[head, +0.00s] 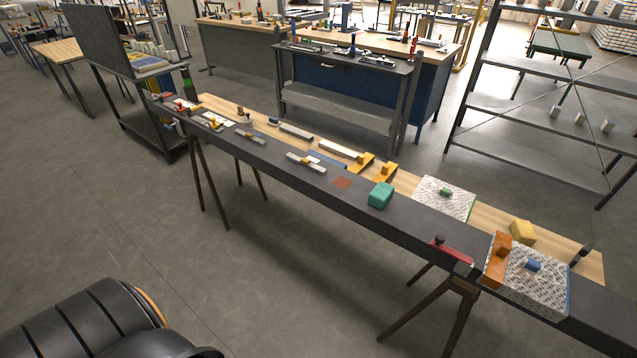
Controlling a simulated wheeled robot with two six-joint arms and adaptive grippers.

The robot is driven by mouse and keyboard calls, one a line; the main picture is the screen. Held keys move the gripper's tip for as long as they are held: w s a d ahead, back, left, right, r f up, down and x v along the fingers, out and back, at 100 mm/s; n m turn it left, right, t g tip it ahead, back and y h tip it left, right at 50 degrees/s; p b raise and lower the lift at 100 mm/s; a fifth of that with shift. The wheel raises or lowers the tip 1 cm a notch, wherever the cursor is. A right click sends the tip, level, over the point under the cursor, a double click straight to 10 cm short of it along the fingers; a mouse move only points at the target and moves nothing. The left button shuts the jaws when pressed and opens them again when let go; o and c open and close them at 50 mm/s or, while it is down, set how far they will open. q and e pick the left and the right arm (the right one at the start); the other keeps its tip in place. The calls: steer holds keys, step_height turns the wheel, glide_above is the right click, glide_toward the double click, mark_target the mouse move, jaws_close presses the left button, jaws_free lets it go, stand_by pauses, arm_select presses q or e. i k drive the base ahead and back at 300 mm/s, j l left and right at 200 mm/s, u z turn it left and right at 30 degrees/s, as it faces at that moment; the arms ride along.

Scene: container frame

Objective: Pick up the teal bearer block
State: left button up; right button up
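The teal bearer block (380,195) is a box-shaped block with rounded edges. It sits upright on the dark beam (330,194), right of the picture's centre. A flat reddish-brown patch (342,182) lies on the beam just left of it. Nothing touches the block from above, and its visible sides are clear. Neither of my grippers shows in the head view. A large black rounded part of mine fills the lower left corner, well away from the block.
The beam stands on dark trestles (440,315). A wooden board behind it holds orange brackets (384,172) and a yellow block (523,231). A red-handled tool (452,252) and a patterned box (530,278) lie right of the block. Open floor (270,280) lies in front.

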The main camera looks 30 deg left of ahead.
mark_target(384, 192)
steer(key=u, duration=0.45)
steer(key=i+j+z, duration=0.1)
steer(key=j, duration=0.2)
steer(key=i+j+z, duration=0.1)
steer(key=i+j, duration=0.15)
steer(key=i+j+z, duration=0.15)
steer(key=j, duration=0.2)
steer(key=i+j+z, duration=0.1)
steer(key=j, duration=0.25)
